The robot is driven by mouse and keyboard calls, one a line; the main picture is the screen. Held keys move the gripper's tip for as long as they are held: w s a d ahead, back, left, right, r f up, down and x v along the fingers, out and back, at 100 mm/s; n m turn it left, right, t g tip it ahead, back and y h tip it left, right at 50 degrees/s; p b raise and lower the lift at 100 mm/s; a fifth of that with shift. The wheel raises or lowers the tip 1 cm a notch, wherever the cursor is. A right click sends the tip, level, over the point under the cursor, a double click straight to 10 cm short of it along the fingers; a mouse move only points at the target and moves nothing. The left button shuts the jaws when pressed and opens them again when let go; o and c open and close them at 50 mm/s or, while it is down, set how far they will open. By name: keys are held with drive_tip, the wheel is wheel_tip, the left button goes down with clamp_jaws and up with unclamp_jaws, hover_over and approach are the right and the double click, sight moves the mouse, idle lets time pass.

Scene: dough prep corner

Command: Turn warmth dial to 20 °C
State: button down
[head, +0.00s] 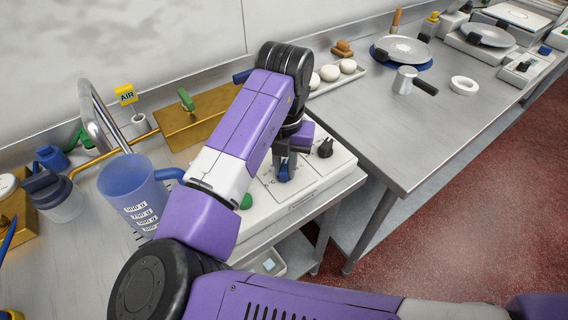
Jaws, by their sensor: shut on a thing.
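A white control panel (335,172) sits at the front edge of the metal counter. My gripper (285,172) points down at it and is shut on a blue dial (285,176). The fingers hide part of this dial, and its setting cannot be read. A black dial (325,148) stands to the right on the same panel. A green knob (246,201) shows to the left, partly behind my arm. The markings are too small to read, so I cannot tell which is the warmth dial by label.
A blue measuring jug (135,195) stands left of the panel, close to my arm. A brass box (185,125) lies behind. A tray of dough balls (330,72) and a metal pot (404,79) are on the right table (400,130), whose front is clear.

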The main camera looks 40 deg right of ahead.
sight(285, 166)
drive_tip(key=c, duration=1.2)
unclamp_jaws()
drive_tip(key=shift+c, duration=0.2)
drive_tip(key=shift+r, duration=0.1)
drive_tip(key=shift+r+p, duration=2.05)
drive_tip(key=shift+r, duration=0.9)
